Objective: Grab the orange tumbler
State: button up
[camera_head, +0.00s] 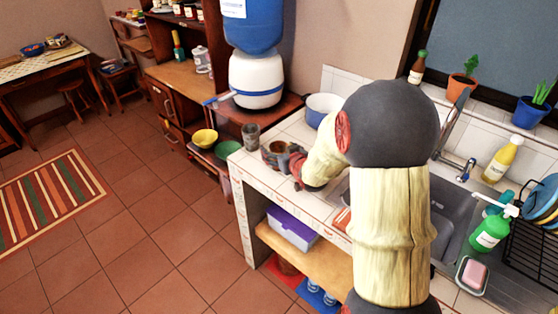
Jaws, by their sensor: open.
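A brownish-orange cup (271,153), which looks like the orange tumbler, stands on the white tiled counter near its left end. My gripper (287,161) is right at its right side, with the jaws open. The fingers overlap the cup's right part in the picture. I cannot tell whether they touch it or how far they reach around it. My arm hides part of the counter and sink behind it.
A grey tumbler (250,136) stands just left of the cup, and a blue-white pot (322,108) stands behind. The sink (455,205), green bottle (490,233) and dish rack (538,226) are at right. A purple box (291,227) sits below. The tiled floor at left is open.

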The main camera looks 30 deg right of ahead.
jog(key=shift+c, duration=0.5)
jog(key=c, duration=1.1)
jog(key=shift+c, duration=0.2)
